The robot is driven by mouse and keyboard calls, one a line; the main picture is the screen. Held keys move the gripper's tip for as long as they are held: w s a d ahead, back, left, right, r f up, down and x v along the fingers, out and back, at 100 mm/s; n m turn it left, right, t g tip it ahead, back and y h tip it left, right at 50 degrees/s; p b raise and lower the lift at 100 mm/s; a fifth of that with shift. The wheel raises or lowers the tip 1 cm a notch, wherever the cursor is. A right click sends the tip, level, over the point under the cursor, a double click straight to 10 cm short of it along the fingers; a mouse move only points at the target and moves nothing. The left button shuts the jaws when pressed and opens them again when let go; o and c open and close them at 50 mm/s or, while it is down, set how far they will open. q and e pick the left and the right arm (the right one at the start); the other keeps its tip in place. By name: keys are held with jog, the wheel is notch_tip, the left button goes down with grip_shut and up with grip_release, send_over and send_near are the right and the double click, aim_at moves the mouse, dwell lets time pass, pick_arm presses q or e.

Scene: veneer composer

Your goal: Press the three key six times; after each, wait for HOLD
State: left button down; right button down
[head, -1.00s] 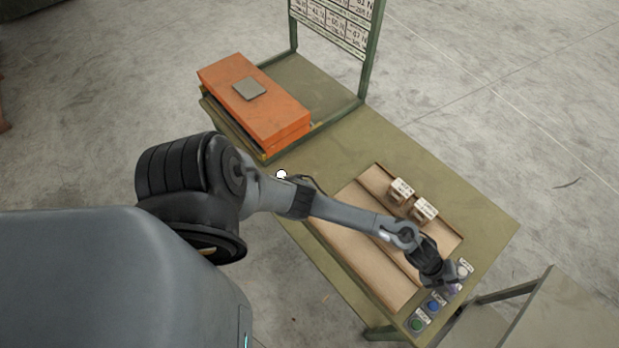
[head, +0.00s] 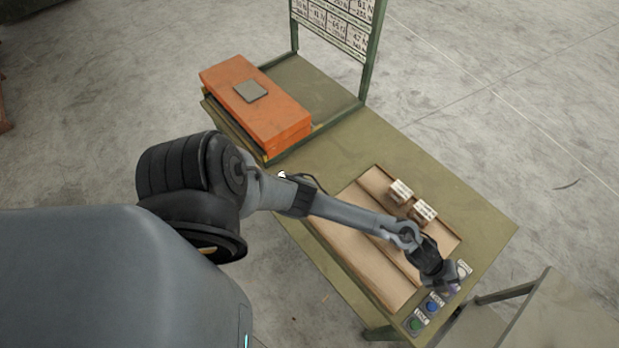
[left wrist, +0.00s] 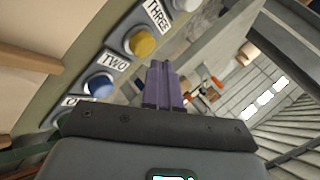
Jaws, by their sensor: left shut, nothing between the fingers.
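The control keys line the near right corner of the bench. In the left wrist view the yellow key (left wrist: 141,41) sits beside the THREE label (left wrist: 157,14), and the blue key (left wrist: 100,85) beside the TWO label (left wrist: 115,62). A white key (left wrist: 186,5) is cut by the top edge. My left gripper (head: 454,288) is over the key row; its purple fingers (left wrist: 162,66) are shut and empty. They appear apart from the yellow key, though the exact gap is unclear. The gripper hides the yellow key in the head view. My right gripper is out of view. No HOLD wording is readable.
A green key (head: 415,324) is at the row's near end. A brown tray (head: 340,212) holds two small labelled blocks (head: 401,192). An orange slab stack (head: 255,105) is at the back left. A number board (head: 333,25) stands behind, cut by the top edge.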

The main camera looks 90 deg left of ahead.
pick_arm(q)
notch_tip(320, 180, up, 5)
jog(key=p, duration=0.4)
jog(key=shift+p, duration=0.35)
dwell(0.3)
jog(key=shift+s+d, duration=0.1)
